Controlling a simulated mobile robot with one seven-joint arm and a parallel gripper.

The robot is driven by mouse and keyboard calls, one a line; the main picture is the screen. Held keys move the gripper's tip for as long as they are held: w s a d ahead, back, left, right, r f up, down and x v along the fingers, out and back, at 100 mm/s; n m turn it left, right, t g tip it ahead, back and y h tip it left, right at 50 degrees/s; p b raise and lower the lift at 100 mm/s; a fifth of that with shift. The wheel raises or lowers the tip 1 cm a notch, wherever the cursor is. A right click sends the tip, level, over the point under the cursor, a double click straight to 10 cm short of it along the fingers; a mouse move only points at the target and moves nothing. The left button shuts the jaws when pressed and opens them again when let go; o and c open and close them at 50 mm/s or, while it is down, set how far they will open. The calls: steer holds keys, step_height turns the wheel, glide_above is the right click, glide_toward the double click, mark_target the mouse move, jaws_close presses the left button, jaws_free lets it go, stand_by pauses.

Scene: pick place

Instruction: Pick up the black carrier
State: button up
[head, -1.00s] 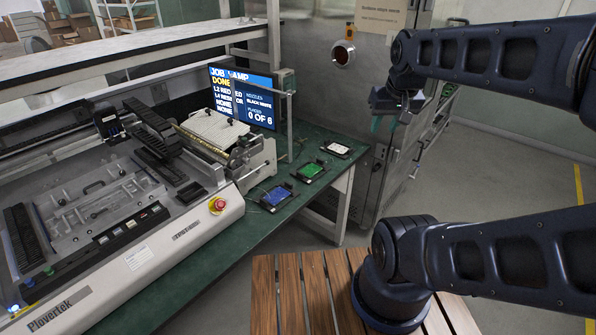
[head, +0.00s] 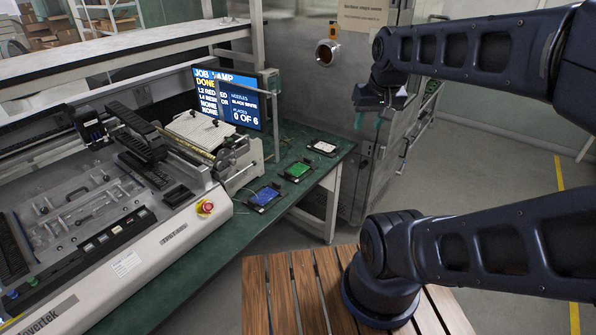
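Three small dark-framed carriers lie in a row on the green bench top: one with a blue board (head: 265,196), one with a green board (head: 297,170) and one with a white board (head: 321,147). I cannot tell which of them, if any, is the black carrier. A small black block (head: 178,195) also sits on the machine's front right deck. My gripper (head: 369,116) is raised at upper right, in front of the steel cabinet and apart from the carriers. Its fingers are small and dim, so their opening is unclear.
A placement machine (head: 128,265) with a red stop button (head: 205,208) fills the left. A steel cabinet (head: 350,60) stands at the back. A wooden slatted surface (head: 283,300) lies under my arm.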

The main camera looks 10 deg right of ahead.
steer(key=w+a+f+m+g+y, duration=0.25)
steer(key=w+m, duration=0.45)
steer(key=w, duration=0.5)
steer(key=m+g+h, duration=0.2)
steer(key=m+h, duration=0.1)
steer(key=m, duration=1.7)
glide_above(287, 172)
step_height(287, 172, down, 29)
steer(key=shift+y, duration=0.25)
step_height(287, 172, down, 11)
steer(key=shift+w+r, duration=0.1)
steer(key=shift+r, duration=0.05)
jaws_close()
steer(key=shift+r, duration=0.15)
